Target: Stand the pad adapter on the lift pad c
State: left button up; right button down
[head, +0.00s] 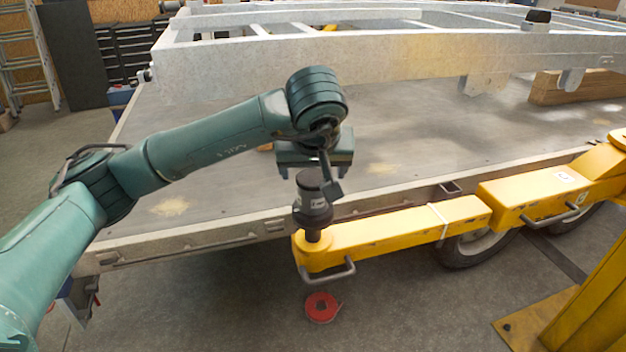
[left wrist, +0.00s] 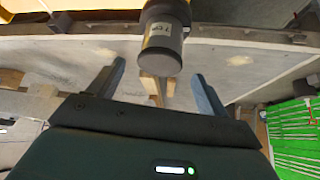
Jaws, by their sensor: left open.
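The pad adapter (head: 313,208) is a dark grey cylinder with a black top and a pale label. It stands upright on the round end of the yellow lift arm (head: 400,228), where its narrow stem meets the pad (head: 317,252). My left gripper (head: 309,178) is open and empty, just above and behind the adapter. In the left wrist view the adapter (left wrist: 163,43) lies past the two spread fingertips (left wrist: 158,72), apart from both. The stem's seat on the pad is partly hidden. My right gripper is out of view.
The trailer deck edge (head: 200,238) runs close behind the lift arm, and the galvanised frame (head: 390,58) lies across the deck. A red ring (head: 322,307) lies on the floor below. A yellow post (head: 590,310) stands at the right. Floor in front is open.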

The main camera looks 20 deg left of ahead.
pick_arm(q)
jog(key=a+v, duration=0.1)
jog(key=v, duration=0.4)
jog(key=s+d+f+n+g+h, duration=0.1)
jog(key=s+d+f+g+h, duration=0.4)
jog(key=d, duration=0.4)
jog(key=s+d+f+n+g+h, duration=0.25)
jog(key=s+d+f+h, duration=0.25)
jog(key=s+d, duration=0.3)
jog(key=s+d+r+n+g+h, duration=0.45)
jog(key=s+r+n+h, duration=0.2)
jog(key=n+h, duration=0.35)
jog(key=w+a+f+n+t+y, duration=0.25)
jog(key=w+a+n+t, duration=0.25)
jog(key=n+t, duration=0.95)
jog(key=w+a+f+n+t+y, duration=0.2)
jog(key=w+a+f+n+t, duration=0.5)
jog(key=n, duration=1.3)
jog(key=s+a+f+n+g+y, duration=0.1)
jog(key=s+a+f+n+y, duration=0.1)
jog(key=f+n, duration=0.4)
jog(key=s+a+f+n+g+y, duration=0.1)
jog(key=s+a+f+n+y, duration=0.1)
jog(key=s+f+n+y, duration=0.2)
jog(key=s+a+f+n+g+y, duration=0.2)
jog(key=s+f+n, duration=0.4)
jog(key=f, duration=0.3)
jog(key=shift+a+n+y, duration=0.35)
jog(key=shift+n+y, duration=0.2)
jog(key=shift+n, duration=0.35)
